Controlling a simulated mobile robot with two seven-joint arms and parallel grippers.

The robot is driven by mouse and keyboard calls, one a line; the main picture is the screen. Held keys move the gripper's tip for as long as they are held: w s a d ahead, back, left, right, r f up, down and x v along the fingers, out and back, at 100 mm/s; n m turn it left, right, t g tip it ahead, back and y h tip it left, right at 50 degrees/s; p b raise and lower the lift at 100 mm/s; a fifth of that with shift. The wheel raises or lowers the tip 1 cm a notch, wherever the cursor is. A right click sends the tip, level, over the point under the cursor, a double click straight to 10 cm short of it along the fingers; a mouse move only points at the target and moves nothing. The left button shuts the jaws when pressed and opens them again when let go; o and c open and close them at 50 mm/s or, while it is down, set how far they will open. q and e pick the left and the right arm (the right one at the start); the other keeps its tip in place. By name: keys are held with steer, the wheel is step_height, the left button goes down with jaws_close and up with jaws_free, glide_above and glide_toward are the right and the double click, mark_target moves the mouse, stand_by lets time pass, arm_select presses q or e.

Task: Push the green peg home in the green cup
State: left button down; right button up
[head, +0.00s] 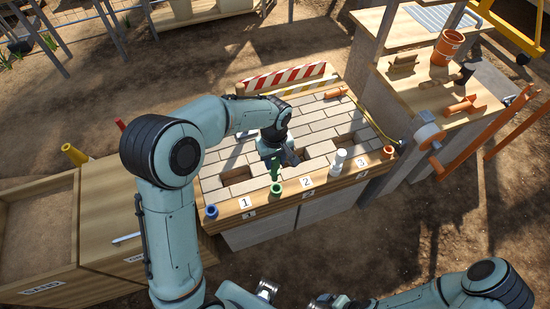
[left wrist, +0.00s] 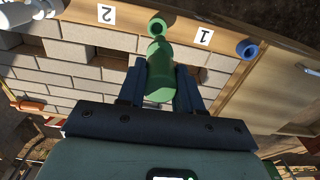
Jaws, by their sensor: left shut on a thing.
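My left gripper (head: 279,160) is shut on the green peg (head: 275,171), above the front part of the brick bench. In the left wrist view the green peg (left wrist: 158,70) sits between the two dark fingers (left wrist: 160,85). The green cup (head: 276,189) stands on the wooden front ledge, just in front of the peg. It also shows in the left wrist view (left wrist: 157,26), with its dark opening visible past the peg's end. The peg looks outside the cup; the exact gap is hard to tell.
A blue cup (head: 211,211) stands left on the ledge, a white peg (head: 338,161) and a red cup (head: 389,152) to the right. The brick top has dark recesses (head: 237,176). A striped barrier (head: 286,77) lines the back. A side table (head: 440,95) holds tools and a pot.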

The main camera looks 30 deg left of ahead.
mark_target(277, 174)
arm_select(q)
steer(key=shift+w+d+f, duration=0.1)
steer(key=shift+w+d, duration=0.2)
arm_select(e)
steer(key=shift+d+f, duration=0.1)
arm_select(q)
steer(key=shift+s+a, duration=0.1)
arm_select(e)
steer(key=shift+s, duration=0.1)
arm_select(q)
step_height(277, 174, down, 5)
steer(key=b, duration=0.3)
steer(key=shift+f+b, duration=0.35)
steer(key=shift+f, duration=0.05)
arm_select(e)
steer(key=shift+s+f, duration=0.3)
steer(key=shift+f, duration=0.35)
steer(key=shift+s+f, duration=0.25)
steer(key=shift+f, duration=0.45)
steer(key=shift+s+f, duration=0.3)
steer(key=shift+f, duration=0.35)
